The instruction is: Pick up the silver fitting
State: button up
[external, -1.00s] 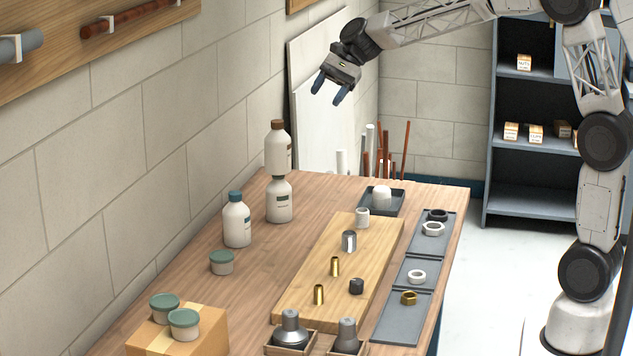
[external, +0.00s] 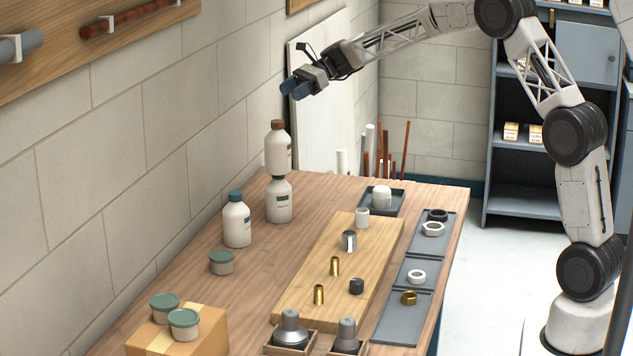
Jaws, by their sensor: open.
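The silver fitting (external: 349,241) is a small shiny cylinder on the light wooden board (external: 303,268), towards its far half. My gripper (external: 290,90) is open and empty. It is high above the table's far end, near the left wall, well above and to the left of the silver fitting.
Stacked bottles (external: 279,200) and a teal-capped bottle (external: 237,222) stand left of the board. Grey trays (external: 388,318) with nuts lie to the right. A dark tray (external: 398,207) with a white piece is behind. Lidded tubs (external: 184,324) rest on a cardboard box.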

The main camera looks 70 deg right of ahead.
jog(key=shift+m, duration=0.3)
jog(key=f, duration=0.9)
jog(key=d+f, duration=0.1)
jog(key=f, duration=0.7)
jog(key=w+f, duration=0.1)
jog(key=f, duration=0.8)
jog(key=shift+d+f, duration=0.3)
jog(key=shift+f, duration=0.05)
jog(key=shift+t, duration=0.3)
jog(key=shift+x, duration=1.25)
jog(key=shift+a+f, duration=0.1)
jog(key=shift+x, duration=2.5)
jog(key=shift+w, duration=0.1)
jog(key=shift+c, duration=0.2)
